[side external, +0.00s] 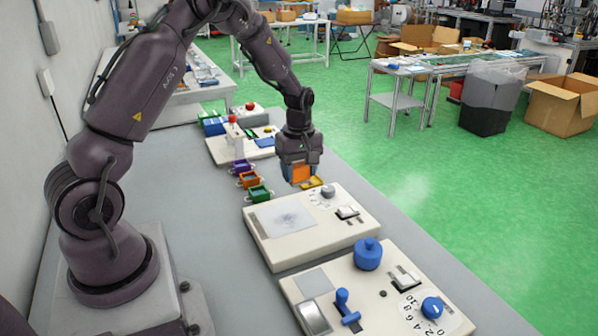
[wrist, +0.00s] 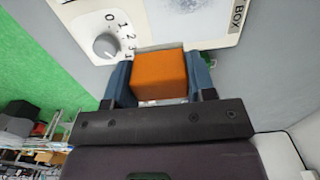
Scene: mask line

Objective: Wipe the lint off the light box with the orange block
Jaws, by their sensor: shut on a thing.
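My gripper (side external: 299,163) is shut on the orange block (side external: 301,174). The block also shows between the two blue-grey fingers in the wrist view (wrist: 159,76). The light box (side external: 334,242) is a cream panel with a pale square screen, a dial and a switch. Grey lint (side external: 287,217) is spread over the screen. The lint also shows as speckles at the top of the wrist view (wrist: 190,18). In the side view my gripper is above and beyond the panel's far edge, near the dial (side external: 327,191). The block appears clear of the screen.
A panel with blue controls (side external: 375,290) stands in front of the light box. A yellow tray (side external: 312,182) lies under my gripper, partly hidden. Another control panel (side external: 222,151) is farther back.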

